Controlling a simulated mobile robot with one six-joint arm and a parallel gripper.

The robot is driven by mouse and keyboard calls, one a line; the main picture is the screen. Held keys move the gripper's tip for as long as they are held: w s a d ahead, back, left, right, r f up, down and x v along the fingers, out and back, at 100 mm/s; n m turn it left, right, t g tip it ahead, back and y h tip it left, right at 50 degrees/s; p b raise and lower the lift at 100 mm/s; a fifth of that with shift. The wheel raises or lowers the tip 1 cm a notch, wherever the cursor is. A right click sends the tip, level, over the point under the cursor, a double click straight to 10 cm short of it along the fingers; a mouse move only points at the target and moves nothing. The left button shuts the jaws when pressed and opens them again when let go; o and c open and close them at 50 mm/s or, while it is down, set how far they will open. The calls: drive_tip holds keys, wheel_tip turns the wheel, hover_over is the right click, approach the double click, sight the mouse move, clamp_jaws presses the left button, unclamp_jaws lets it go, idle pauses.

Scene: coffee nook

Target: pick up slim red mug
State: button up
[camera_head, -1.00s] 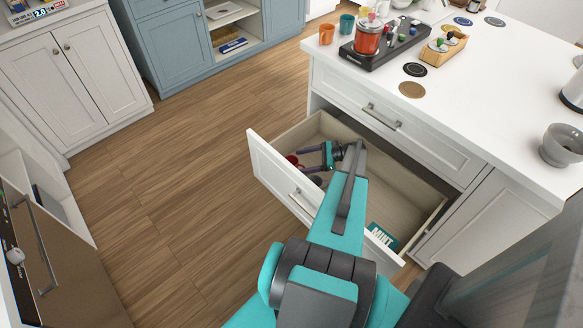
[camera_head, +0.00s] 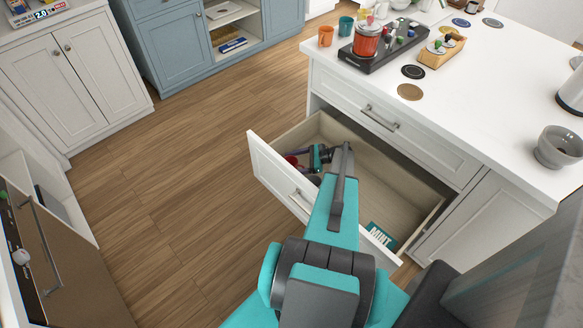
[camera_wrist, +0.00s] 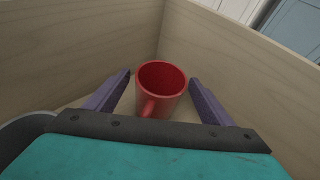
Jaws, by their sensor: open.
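The slim red mug (camera_wrist: 162,88) stands upright in the corner of the open drawer, its handle toward my gripper in the wrist view. My gripper (camera_wrist: 160,85) is open inside the drawer, with one purple finger on either side of the mug. In the head view my gripper (camera_head: 299,156) is low in the drawer's left end. I cannot tell whether the fingers touch the mug.
The drawer walls (camera_wrist: 95,45) rise close around the mug. A green MINT box (camera_head: 381,236) lies at the drawer's near right end. A dark rounded object (camera_wrist: 25,135) shows at the wrist view's lower left. The counter (camera_head: 470,110) overhangs the drawer's back.

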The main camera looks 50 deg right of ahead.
idle(0.5)
drive_tip(key=c, duration=1.3)
drive_tip(key=shift+r, duration=0.15)
wheel_tip(320, 180, up, 10)
drive_tip(key=b, duration=0.2)
